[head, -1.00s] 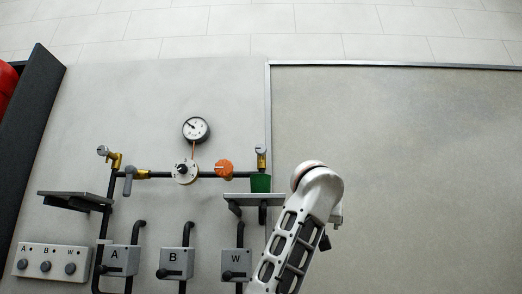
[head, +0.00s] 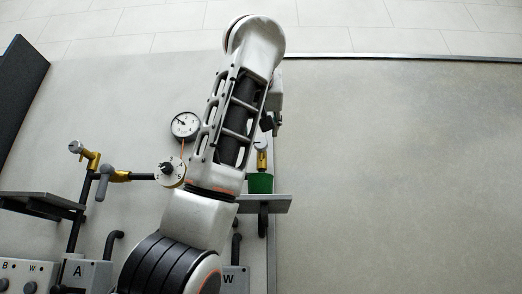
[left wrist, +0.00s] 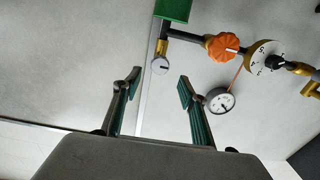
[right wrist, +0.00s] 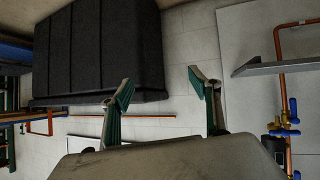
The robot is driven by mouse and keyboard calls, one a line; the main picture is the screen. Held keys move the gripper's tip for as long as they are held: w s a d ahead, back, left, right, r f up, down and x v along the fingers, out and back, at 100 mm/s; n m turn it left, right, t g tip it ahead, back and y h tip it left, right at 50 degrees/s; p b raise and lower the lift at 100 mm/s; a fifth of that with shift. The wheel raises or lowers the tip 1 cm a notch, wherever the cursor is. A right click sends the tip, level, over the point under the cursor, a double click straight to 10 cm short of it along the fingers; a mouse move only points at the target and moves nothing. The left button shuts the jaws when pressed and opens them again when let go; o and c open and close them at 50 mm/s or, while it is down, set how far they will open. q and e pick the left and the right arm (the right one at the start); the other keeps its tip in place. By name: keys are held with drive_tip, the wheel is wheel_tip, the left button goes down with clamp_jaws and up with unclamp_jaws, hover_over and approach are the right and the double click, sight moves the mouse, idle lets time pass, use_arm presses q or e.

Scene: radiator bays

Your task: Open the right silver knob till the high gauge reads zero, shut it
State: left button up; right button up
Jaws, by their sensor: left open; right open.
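The right silver knob (head: 262,143) sits on a brass valve above a green cup (head: 260,183). In the left wrist view the knob (left wrist: 160,66) shows upside down between my fingertips in the picture, apparently beyond them. My left gripper (head: 272,122) is open and empty, just above the knob in the head view; it also shows in the left wrist view (left wrist: 159,82). The round white gauge (head: 185,125) has its needle toward the upper left; its exact reading is too small to tell. My right gripper (right wrist: 160,85) is open and empty, away from the knob.
An orange knob (left wrist: 222,46) and a white dial (head: 172,173) sit on the same pipe; my left arm hides the orange knob in the head view. A shelf (head: 278,204) is under the cup. A left silver knob (head: 75,147) is farther left. The right panel is bare.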

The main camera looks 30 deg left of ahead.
sight(261, 141)
use_arm(q)
drive_tip(key=p+x, duration=0.1)
drive_tip(key=x, duration=0.2)
drive_tip(key=p+x, duration=0.2)
drive_tip(key=x, duration=0.1)
drive_tip(key=shift+w+a+r, duration=0.15)
drive_tip(key=shift+w+r, duration=0.05)
drive_tip(key=shift+w+a, duration=0.15)
drive_tip(key=shift+w, duration=0.2)
drive_tip(key=shift+f, duration=0.1)
drive_tip(key=shift+c, duration=0.2)
drive_tip(key=c, duration=1)
